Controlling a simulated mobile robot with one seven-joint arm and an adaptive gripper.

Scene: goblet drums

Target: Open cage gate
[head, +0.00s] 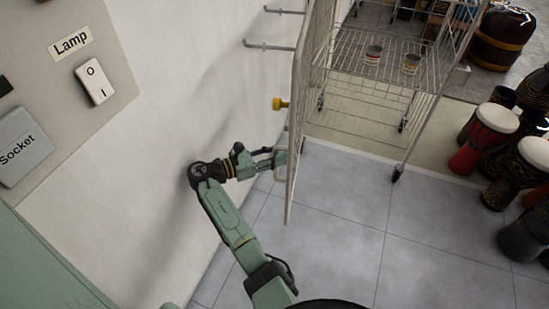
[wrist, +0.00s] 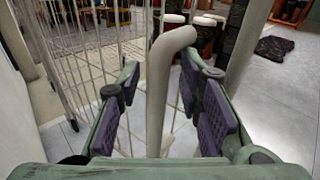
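The cage gate (head: 301,110) is a pale wire-mesh panel, seen nearly edge-on in the head view. Its mesh (wrist: 75,50) fills the left of the wrist view. A pale, bent bar handle (wrist: 158,85) stands upright in the middle of the wrist view. My gripper (head: 284,158) is at the gate's wall side, low on the panel. In the wrist view my gripper (wrist: 158,80) is open, with a dark pad on each side of the handle and gaps between. The gate's hinges and latch cannot be made out.
A white wall (head: 170,100) is close on the left, with metal hooks (head: 270,45) and a yellow knob (head: 280,103). A wire shelf cart (head: 375,85) holding cans stands beyond the gate. Several drums (head: 484,135) stand at right. The tiled floor (head: 350,220) is clear.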

